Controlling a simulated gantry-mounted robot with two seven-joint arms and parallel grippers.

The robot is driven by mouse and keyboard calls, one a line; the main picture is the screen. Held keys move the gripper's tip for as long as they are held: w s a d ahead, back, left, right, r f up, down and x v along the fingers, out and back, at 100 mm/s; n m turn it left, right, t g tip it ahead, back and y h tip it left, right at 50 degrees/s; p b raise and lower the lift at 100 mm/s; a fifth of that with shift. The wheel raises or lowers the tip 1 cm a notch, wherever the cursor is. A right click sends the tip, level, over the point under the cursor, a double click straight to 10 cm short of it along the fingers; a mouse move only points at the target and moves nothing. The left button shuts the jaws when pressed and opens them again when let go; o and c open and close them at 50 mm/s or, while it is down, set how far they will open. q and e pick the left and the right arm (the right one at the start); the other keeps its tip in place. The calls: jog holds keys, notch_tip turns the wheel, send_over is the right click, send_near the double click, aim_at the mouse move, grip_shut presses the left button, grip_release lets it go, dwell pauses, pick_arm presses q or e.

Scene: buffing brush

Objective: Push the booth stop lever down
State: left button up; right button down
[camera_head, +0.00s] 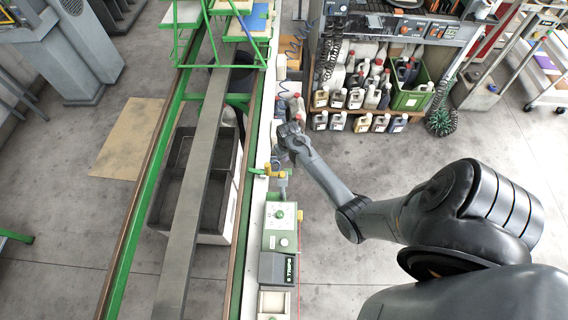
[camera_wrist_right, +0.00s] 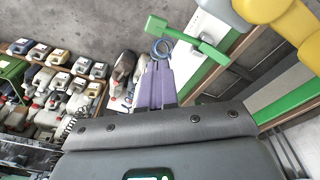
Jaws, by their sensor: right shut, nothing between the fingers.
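A green lever with a block-shaped end (camera_wrist_right: 178,33) shows in the right wrist view, just beyond and to the right of my fingertips. In the head view a small green lever (camera_head: 257,172) sits beside yellow parts on the rail, above the green control box; I take it to be the booth stop lever. My right gripper (camera_wrist_right: 157,66) is shut and empty, its purplish fingers together and pointing toward the lever. It looks apart from the lever. In the head view it is small and partly hidden by its wrist (camera_head: 290,136). My left gripper is out of view.
A green control box (camera_head: 283,226) with knobs stands on the rail below the lever. Thick yellow parts (camera_wrist_right: 285,25) lie close to the lever at upper right. A blue ring (camera_wrist_right: 161,47) is just beyond the fingertips. Bottles and a green crate (camera_head: 408,98) stand at the back right.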

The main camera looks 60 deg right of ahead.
jog(key=s+a+r+n+p, duration=0.1)
jog(key=s+a+r+n, duration=0.1)
jog(key=s+a+r, duration=0.2)
jog(key=s+a+r+n+t+p, duration=0.1)
jog(key=s+a+r, duration=0.4)
jog(key=a+r, duration=0.5)
jog(key=shift+a+r+n+t+h+p, duration=0.35)
jog(key=shift+a+n+p, duration=0.6)
jog(key=shift+a, duration=1.25)
jog(key=shift+s, duration=0.1)
